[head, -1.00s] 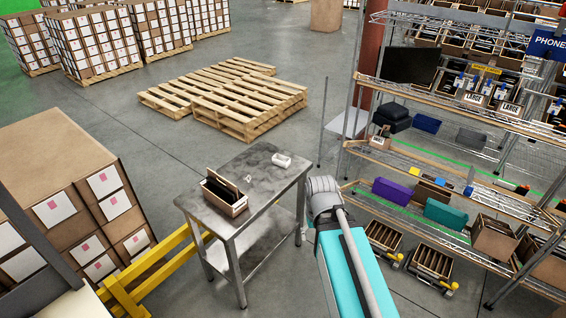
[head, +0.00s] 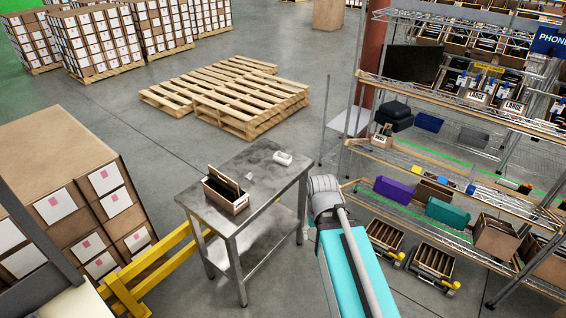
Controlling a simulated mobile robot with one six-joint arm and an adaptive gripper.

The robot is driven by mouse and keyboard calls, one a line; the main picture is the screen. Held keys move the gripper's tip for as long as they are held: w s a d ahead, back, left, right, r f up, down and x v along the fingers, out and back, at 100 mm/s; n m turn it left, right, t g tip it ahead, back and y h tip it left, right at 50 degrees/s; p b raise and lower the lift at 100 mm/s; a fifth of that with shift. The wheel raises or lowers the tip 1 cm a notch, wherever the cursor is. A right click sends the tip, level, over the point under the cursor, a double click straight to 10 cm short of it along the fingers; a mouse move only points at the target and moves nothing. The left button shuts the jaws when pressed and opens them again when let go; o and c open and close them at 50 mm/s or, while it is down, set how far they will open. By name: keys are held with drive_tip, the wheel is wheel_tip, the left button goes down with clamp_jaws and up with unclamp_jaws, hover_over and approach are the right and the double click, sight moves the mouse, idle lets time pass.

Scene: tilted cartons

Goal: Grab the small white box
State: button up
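A small white box (head: 283,158) lies on the grey metal table (head: 262,180), near its far right corner. Its top has a grey patch or recess, too small to make out. My arm shows as a teal link and a grey joint at the table's right side, apart from the white box in the picture. My gripper is not in view, so its opening and distance to the box cannot be told.
An open brown carton (head: 226,192) with a tilted brown panel stands at the table's left front. Metal shelving (head: 440,170) with bins is close on the right. Yellow rails (head: 150,265) and stacked cartons (head: 80,190) are left. Wooden pallets (head: 225,97) lie behind.

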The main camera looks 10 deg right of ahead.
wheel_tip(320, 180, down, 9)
drive_tip(key=b, duration=0.8)
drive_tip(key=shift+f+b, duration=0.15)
drive_tip(key=shift+b, duration=0.15)
